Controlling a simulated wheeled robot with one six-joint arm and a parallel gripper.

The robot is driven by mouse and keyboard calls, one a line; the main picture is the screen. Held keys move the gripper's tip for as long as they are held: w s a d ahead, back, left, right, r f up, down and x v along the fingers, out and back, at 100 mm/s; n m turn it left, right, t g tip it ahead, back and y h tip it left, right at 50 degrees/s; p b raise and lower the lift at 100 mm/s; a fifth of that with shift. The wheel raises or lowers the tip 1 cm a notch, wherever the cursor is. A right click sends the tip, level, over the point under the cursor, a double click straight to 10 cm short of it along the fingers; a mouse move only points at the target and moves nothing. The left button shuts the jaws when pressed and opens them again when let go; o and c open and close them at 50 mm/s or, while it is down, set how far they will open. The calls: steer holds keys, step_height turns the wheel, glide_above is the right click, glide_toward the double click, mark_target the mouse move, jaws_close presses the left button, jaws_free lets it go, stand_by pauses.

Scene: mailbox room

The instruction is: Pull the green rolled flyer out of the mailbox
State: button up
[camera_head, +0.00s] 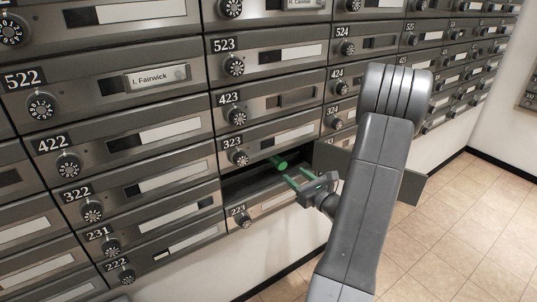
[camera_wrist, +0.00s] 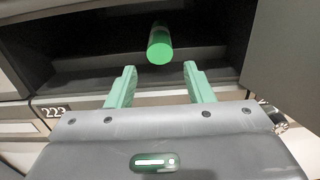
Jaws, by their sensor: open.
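My gripper (camera_head: 296,184) is open and empty in front of the opening, a little below the flyer. In the wrist view its two green fingers (camera_wrist: 158,78) stand apart, with the flyer's end above and between their tips in the picture. The flyer's back end is hidden in the box.
The mailbox door (camera_head: 412,187) is swung open to the right, partly behind my arm; it also shows in the wrist view (camera_wrist: 288,50). Closed mailboxes with dials surround the opening. The tiled floor (camera_head: 450,240) at right is clear.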

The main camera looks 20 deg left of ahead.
mark_target(283, 164)
steer(key=shift+x, duration=4.05)
steer(key=c, duration=0.8)
steer(key=shift+r, duration=0.3)
steer(key=b+v, duration=0.1)
steer(key=v, duration=1.9)
